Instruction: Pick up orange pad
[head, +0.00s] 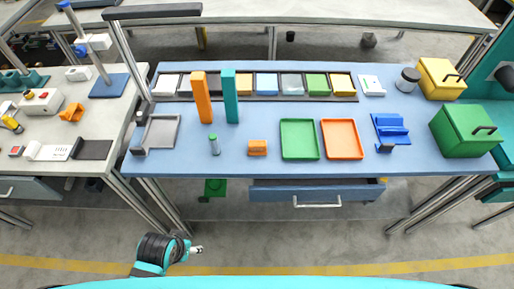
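A flat orange tray-like pad (340,139) with a raised rim lies on the blue table, right of a similar green tray (299,139). My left gripper (199,249) is low in front of the table, above the floor and well away from both. It is too small to tell whether it is open. My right gripper is out of view.
An orange post (202,97) and a teal post (230,96) stand upright left of centre. A blue stand (390,129) and a green box (465,130) are at the right. A blue drawer (317,193) under the table sticks out.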

